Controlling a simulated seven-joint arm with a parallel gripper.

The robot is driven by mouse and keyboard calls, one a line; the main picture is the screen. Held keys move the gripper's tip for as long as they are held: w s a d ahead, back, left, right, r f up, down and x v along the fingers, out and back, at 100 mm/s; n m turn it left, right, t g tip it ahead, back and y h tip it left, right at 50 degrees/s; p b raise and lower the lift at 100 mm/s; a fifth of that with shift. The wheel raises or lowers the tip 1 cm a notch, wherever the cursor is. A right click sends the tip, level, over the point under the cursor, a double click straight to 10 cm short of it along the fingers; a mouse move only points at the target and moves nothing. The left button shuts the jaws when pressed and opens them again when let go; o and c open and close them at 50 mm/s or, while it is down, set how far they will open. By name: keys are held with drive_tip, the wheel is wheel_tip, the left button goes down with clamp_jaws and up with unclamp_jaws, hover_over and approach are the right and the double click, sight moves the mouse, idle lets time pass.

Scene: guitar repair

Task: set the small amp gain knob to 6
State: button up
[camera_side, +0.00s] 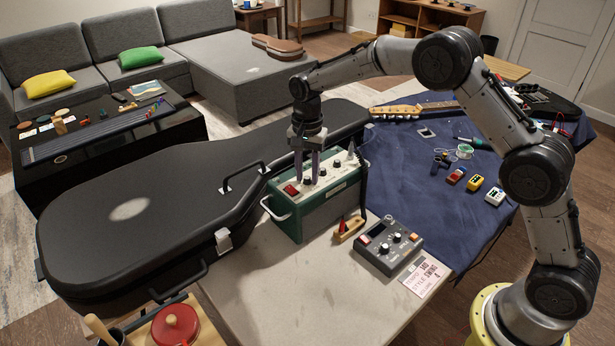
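The small green amp (326,214) stands on the pale worktop beside the black guitar case. Its light top panel has a red switch (291,189) at the left and several dark knobs in a row, one of them (336,163) right of my gripper. My gripper (307,178) points straight down over the panel's left-middle part, its fingers reaching to about panel height at one knob. Whether the fingers touch or clasp that knob is too small to tell. The knob labels and pointer positions cannot be read, so the gain setting is not visible.
The closed guitar case (125,245) lies close behind and left of the amp. A grey pedal box (388,244) with knobs, a printed card (428,275) and a small wooden block (348,230) lie in front. A blue cloth (440,195) with a guitar neck and small tools is at right.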

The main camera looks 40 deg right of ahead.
clamp_jaws()
drive_tip(key=m, duration=1.2)
unclamp_jaws()
